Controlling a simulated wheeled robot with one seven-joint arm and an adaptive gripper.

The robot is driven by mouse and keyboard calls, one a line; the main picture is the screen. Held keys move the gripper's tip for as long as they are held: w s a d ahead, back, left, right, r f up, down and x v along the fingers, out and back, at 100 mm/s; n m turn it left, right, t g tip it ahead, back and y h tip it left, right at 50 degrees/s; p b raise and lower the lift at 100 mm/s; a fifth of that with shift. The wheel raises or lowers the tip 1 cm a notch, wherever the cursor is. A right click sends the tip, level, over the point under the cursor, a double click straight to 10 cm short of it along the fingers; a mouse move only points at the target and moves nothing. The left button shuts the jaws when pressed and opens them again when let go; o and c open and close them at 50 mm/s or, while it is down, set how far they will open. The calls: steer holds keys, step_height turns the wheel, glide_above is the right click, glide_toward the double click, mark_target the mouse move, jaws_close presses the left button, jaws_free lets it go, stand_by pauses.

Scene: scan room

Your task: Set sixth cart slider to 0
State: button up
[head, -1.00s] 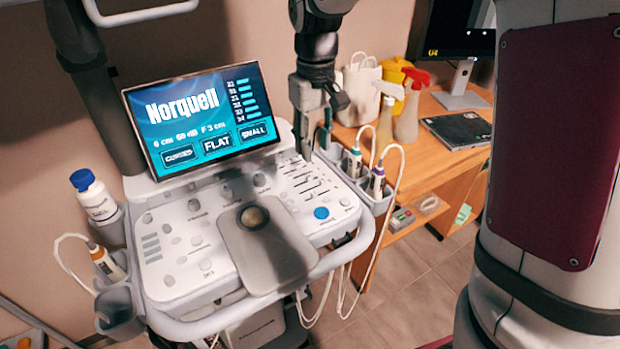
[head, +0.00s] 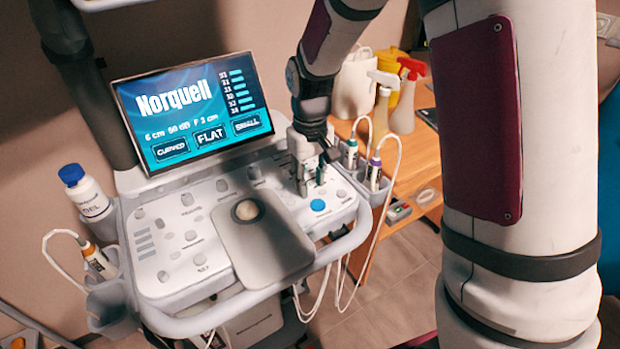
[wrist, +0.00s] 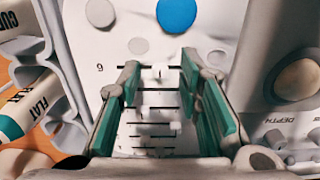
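The cart's slider bank lies on the right of the white console (head: 175,245), under my gripper (head: 312,188). In the wrist view, several short black slots run in a column between my green-padded fingers. The slot marked 6 (wrist: 100,68) is the farthest one, near the blue button (wrist: 177,14). A small pale knob, the sixth slider (wrist: 160,71), sits on this slot between the two fingertips. My gripper (wrist: 160,72) is open, with a fingertip on each side of the knob and gaps showing. Fingertip contact with the panel cannot be told. Nearer knobs are partly hidden or blurred.
The cart screen (head: 192,108) shows a column of bars with small numbers. Probe holders with a green-topped probe (head: 350,155) and a purple-topped probe (head: 374,172) stand right of the sliders. A trackball (head: 247,210) sits left. Spray bottles (head: 404,100) stand on the desk behind.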

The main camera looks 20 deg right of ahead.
jaws_close()
steer(key=shift+a, duration=0.1)
steer(key=shift+s+a+p, duration=0.15)
steer(key=shift+a, duration=0.4)
steer(key=shift+s+a+p, duration=0.15)
steer(key=shift+a, duration=0.4)
jaws_free()
steer(key=shift+a, duration=0.1)
steer(key=shift+r, duration=0.15)
step_height(320, 180, up, 12)
